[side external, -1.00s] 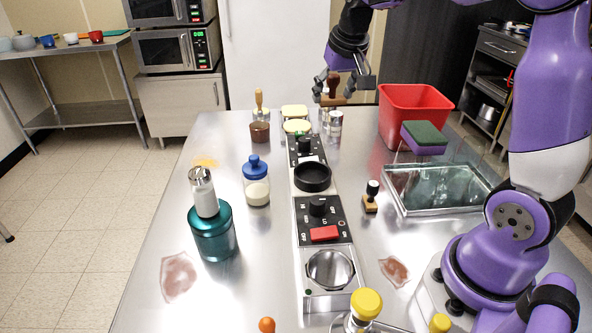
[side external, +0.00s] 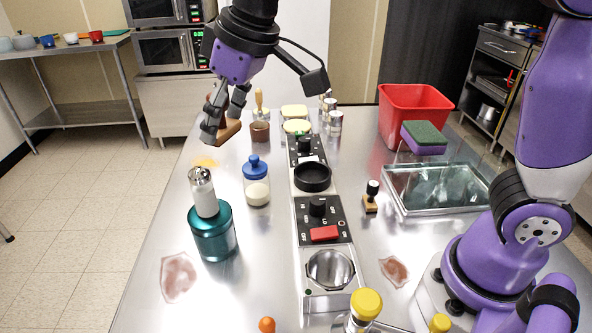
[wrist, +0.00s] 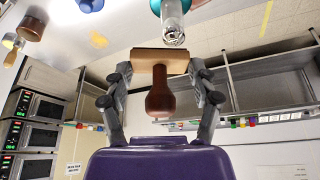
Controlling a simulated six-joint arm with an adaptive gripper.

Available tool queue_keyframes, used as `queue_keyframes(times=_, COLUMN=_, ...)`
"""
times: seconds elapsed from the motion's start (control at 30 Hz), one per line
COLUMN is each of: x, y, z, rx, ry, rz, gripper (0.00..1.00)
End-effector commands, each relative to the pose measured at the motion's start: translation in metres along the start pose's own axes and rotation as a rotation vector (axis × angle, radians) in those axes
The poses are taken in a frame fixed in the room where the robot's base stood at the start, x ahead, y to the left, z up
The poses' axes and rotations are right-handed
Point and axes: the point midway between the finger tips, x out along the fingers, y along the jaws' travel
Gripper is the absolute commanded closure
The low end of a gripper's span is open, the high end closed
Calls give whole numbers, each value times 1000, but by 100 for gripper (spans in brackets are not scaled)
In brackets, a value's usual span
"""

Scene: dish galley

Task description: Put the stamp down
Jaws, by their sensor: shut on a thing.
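My gripper (side external: 226,118) is shut on a brown wooden stamp (side external: 229,131) and holds it in the air, near the table's far left edge in the side view. In the wrist view the stamp's wide block (wrist: 160,61) and round dark handle (wrist: 160,98) show between the two fingers. The stamp's handle is mostly hidden by the fingers in the side view. A second, smaller stamp with a dark knob (side external: 371,196) stands on the table to the right of the middle row of devices.
An orange stain (side external: 205,162) lies near the left edge.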

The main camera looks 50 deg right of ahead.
Motion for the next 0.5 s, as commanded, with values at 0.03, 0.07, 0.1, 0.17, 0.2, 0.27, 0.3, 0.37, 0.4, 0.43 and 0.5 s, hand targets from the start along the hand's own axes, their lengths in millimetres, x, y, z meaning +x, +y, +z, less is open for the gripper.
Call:
queue_keyframes(times=0.03, x=-1, y=-35, z=2, rx=-105, ry=1, rz=-44, gripper=69)
queue_keyframes(times=0.07, x=-2, y=-53, z=4, rx=-164, ry=2, rz=-69, gripper=69)
queue_keyframes(times=0.1, x=-4, y=-77, z=9, rx=-239, ry=3, rz=-100, gripper=69)
queue_keyframes(times=0.17, x=-8, y=-108, z=17, rx=-343, ry=3, rz=-143, gripper=69)
queue_keyframes(times=0.2, x=-10, y=-127, z=24, rx=-408, ry=4, rz=-170, gripper=69)
queue_keyframes(times=0.27, x=-14, y=-151, z=33, rx=-490, ry=5, rz=-205, gripper=69)
queue_keyframes(times=0.3, x=-17, y=-164, z=40, rx=-539, ry=6, rz=-226, gripper=69)
queue_keyframes(times=0.37, x=-21, y=-182, z=49, rx=-602, ry=6, rz=-253, gripper=69)
queue_keyframes(times=0.4, x=-24, y=-192, z=55, rx=-640, ry=7, rz=-269, gripper=69)
queue_keyframes(times=0.43, x=-25, y=-198, z=59, rx=-665, ry=7, rz=-279, gripper=69)
queue_keyframes(times=0.5, x=-29, y=-212, z=68, rx=-719, ry=8, rz=-302, gripper=69)
